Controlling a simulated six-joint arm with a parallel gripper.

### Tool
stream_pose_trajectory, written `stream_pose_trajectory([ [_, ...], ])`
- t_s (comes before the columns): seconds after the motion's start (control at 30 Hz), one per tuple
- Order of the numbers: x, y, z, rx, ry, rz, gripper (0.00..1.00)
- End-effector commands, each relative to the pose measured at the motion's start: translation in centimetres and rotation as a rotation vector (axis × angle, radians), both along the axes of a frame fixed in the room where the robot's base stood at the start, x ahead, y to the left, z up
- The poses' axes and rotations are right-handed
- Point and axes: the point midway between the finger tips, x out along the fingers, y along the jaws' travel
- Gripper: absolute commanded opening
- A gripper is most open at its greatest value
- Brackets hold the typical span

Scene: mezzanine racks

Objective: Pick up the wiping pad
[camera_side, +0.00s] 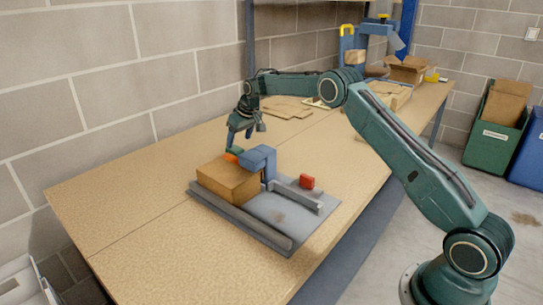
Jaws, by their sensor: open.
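A small green-and-orange piece (233,154) sits at the top edge of a brown block (228,180), against a blue clamp-like part (259,160). It may be the wiping pad, but it is too small to be sure. A small red block (306,181) lies farther right on the grey fixture plate. My gripper (236,136) points down just above the green-and-orange piece. Its jaws are open, and I see nothing held between them. The exact gap between fingertips and piece is too small to tell.
The grey fixture plate (279,213) has raised rails along its sides. Flat cardboard (286,107) and an open carton (407,70) lie toward the back of the wooden table (134,226). A block wall runs along the left. The table's front left is clear.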

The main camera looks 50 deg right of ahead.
Motion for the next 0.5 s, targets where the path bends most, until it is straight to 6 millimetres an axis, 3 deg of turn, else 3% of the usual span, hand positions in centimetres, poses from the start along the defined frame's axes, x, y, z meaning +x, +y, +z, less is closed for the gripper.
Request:
stream_pose_trajectory([
  [0.5, 0.6, 0.1, -1.5, 0.000, 0.000, 0.000, 0.66],
])
